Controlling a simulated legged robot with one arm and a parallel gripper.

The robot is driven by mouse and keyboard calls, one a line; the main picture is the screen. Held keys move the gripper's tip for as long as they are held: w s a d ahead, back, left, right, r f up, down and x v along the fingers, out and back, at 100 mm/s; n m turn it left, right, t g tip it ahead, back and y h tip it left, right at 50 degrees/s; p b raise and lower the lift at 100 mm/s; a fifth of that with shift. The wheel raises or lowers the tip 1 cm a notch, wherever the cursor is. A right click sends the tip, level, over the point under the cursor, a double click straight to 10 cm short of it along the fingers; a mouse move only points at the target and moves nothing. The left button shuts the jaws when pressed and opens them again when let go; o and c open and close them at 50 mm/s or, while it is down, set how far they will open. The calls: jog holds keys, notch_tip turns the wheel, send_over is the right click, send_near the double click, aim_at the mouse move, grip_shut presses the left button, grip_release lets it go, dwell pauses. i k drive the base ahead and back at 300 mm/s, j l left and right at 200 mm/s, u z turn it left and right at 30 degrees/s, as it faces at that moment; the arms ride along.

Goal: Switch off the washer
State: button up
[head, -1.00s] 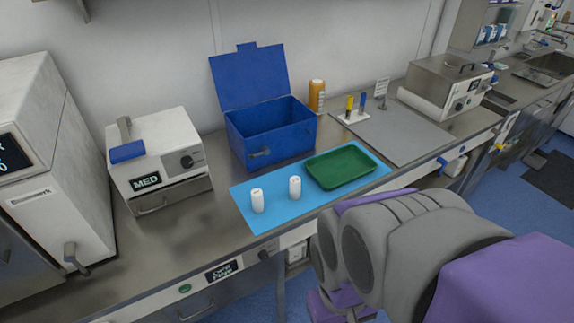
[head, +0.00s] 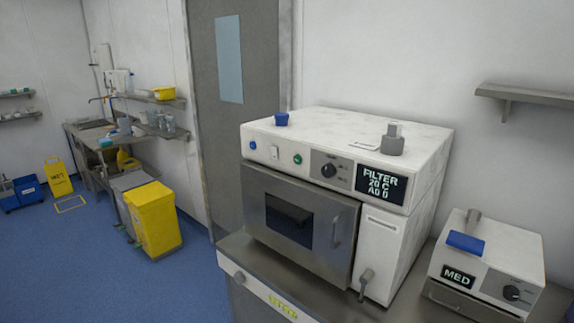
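The washer appears to be the large white machine (head: 400,235) on the steel counter. Its display (head: 381,184) is lit and reads "FILTER 20 C A0 0". Along its front panel are a blue button (head: 252,145), a white rocker-like switch (head: 274,152), a green button (head: 297,159) and a black knob (head: 329,170). The switch's position is too small to tell. The steel door (head: 290,222) with a dark window is shut. A lever (head: 366,284) sits low on the front right. My gripper and arm are out of view.
A smaller white device (head: 487,262) marked "MED" stands to the right. A blue-capped piece (head: 281,118) and a grey fitting (head: 392,142) are on the machine's top. Yellow bin (head: 153,220), wet-floor sign (head: 58,176) and sink bench (head: 90,140) are left. Blue floor is open at left.

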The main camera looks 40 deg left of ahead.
aim_at(274, 152)
jog(key=u, duration=1.55)
